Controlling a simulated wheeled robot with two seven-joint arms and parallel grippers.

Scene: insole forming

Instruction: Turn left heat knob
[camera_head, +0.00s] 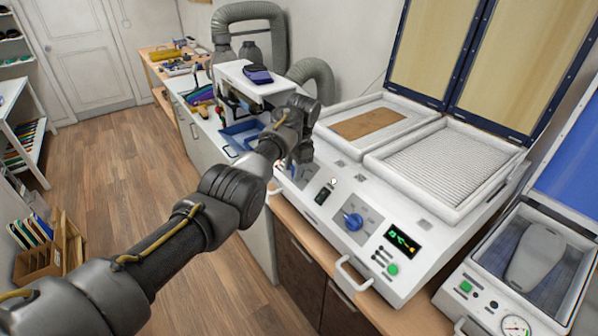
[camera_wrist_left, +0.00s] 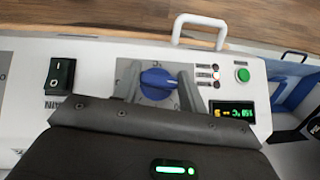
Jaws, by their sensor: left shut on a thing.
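The left heat knob (camera_wrist_left: 158,78) is blue, on a grey dial plate of the white heating machine (camera_head: 330,190). In the left wrist view my left gripper (camera_wrist_left: 163,90) has one finger on each side of the knob and is shut on it. In the head view my left gripper (camera_head: 293,165) is down at the left part of the control panel, and my arm and gripper mostly hide the left knob there. The right heat knob (camera_head: 352,221), also blue, is in plain view. My right gripper is not in view.
A black main switch (camera_head: 323,195) lies between the knobs. A lit display (camera_wrist_left: 235,113) and a green button (camera_wrist_left: 242,75) are beside the left knob. A white handle (camera_wrist_left: 200,30) sticks out at the front edge. A second machine (camera_head: 520,260) stands at the right.

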